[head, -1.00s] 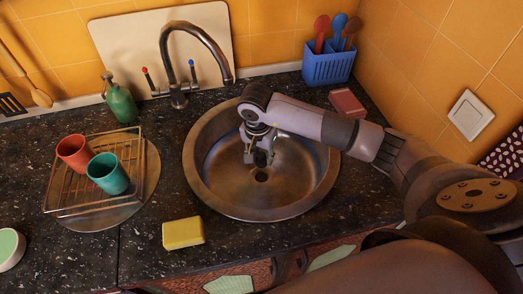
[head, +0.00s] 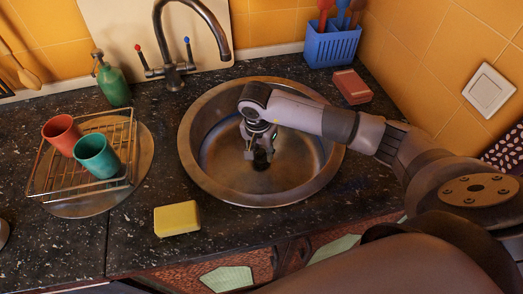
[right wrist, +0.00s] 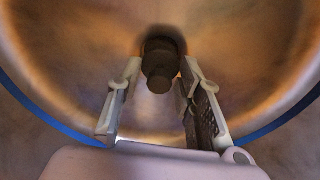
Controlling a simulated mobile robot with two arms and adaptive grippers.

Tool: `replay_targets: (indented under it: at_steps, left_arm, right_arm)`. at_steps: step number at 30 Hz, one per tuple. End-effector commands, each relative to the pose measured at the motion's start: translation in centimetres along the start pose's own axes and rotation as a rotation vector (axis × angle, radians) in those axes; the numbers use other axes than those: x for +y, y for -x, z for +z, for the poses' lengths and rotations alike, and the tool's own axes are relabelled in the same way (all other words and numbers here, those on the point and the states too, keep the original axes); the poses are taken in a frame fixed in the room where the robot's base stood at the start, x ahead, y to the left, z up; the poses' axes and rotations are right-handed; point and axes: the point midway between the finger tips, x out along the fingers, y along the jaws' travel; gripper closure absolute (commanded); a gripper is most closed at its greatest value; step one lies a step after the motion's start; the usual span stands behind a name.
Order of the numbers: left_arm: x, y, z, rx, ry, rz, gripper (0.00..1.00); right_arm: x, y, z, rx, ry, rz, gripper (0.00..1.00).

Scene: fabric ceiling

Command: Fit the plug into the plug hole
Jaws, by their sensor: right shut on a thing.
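The round metal sink (head: 205,175) is set in the dark counter. My right gripper (head: 260,150) reaches down into it from the right and is shut on the small dark plug (head: 262,163). In the right wrist view, the plug (right wrist: 160,80) sits between the fingertips of the right gripper (right wrist: 160,62), with the brownish basin around it. The plug is low at the basin floor, over the place of the plug hole. The hole itself is hidden, and I cannot tell whether the plug is seated in it. My left gripper is not in view.
The tap (head: 175,70) stands behind the sink. A yellow sponge (head: 177,219) lies in front left, and a wire rack (head: 50,183) with red and teal cups stands left. A green bottle (head: 112,82), a red block (head: 351,87) and a blue utensil holder (head: 333,45) are behind.

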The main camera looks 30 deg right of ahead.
Motion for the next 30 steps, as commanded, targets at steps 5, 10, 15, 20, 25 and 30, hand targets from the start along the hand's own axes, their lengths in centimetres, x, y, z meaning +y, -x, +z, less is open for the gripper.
replay_targets:
  at_steps: [5,10,15,20,25,30]
  left_arm:
    - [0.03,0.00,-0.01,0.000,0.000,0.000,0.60]
    - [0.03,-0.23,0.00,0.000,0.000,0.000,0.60]
    - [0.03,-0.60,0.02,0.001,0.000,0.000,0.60]
    - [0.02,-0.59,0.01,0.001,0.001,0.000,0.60]
    - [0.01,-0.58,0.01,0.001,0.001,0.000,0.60]
    - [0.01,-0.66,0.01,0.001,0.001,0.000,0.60]
  right_arm:
    - [0.00,0.01,0.00,0.000,0.000,0.000,0.94]
    - [-0.01,-0.12,0.04,0.000,0.001,0.000,0.94]
    - [0.01,-0.32,0.15,0.000,0.001,0.001,0.94]
    - [0.01,-0.26,0.18,0.000,0.001,0.000,0.94]
    - [0.01,-0.24,0.17,0.000,0.000,0.000,0.94]
    - [0.00,-0.28,0.16,0.000,0.000,0.000,0.94]
